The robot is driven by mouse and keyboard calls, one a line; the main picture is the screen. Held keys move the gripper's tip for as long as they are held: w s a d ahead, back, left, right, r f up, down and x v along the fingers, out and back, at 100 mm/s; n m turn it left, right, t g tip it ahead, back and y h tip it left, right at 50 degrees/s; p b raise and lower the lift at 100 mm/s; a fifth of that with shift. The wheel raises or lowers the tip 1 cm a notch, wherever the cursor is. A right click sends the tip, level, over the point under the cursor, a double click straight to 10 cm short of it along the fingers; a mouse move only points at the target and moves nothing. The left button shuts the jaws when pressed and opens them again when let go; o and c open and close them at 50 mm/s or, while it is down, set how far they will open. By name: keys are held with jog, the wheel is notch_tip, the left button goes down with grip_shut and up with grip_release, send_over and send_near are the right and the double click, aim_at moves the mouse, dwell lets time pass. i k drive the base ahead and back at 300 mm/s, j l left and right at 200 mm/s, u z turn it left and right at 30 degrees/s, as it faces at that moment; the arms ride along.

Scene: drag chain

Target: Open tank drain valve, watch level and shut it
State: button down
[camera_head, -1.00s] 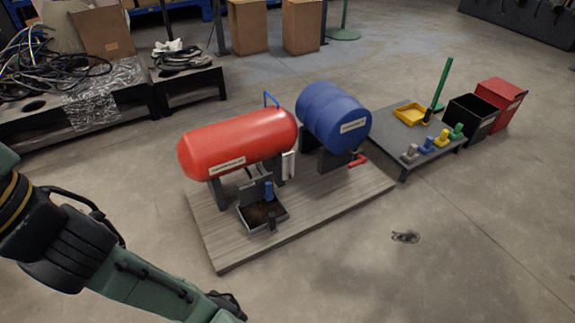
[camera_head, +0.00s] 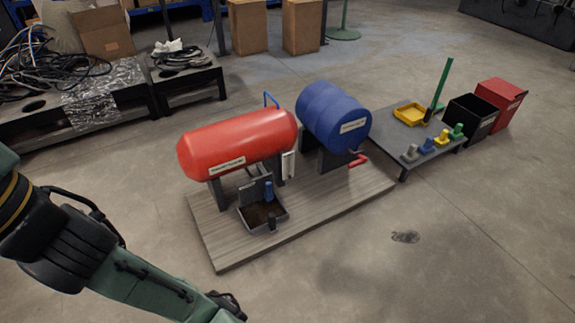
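A red horizontal tank (camera_head: 235,143) with a white label rests on dark supports on a wooden platform (camera_head: 225,247). A blue pipe (camera_head: 271,99) rises behind the tank. My arm enters from the left and ends near my gripper (camera_head: 228,303) at the bottom edge, apart from the tank. The fingers are cut off or too dark to tell.
A blue drum (camera_head: 334,115) with a red handle (camera_head: 358,161) lies beside the tank. A low dark table (camera_head: 398,170) at right bears a yellow tray (camera_head: 410,115) and several coloured pieces. Black (camera_head: 470,120) and red bins (camera_head: 500,104) stand beyond.

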aim_at(268, 196)
jog(key=i+l, duration=0.15)
jog(key=i, duration=0.45)
jog(key=i+l, duration=0.2)
jog(key=i, duration=0.45)
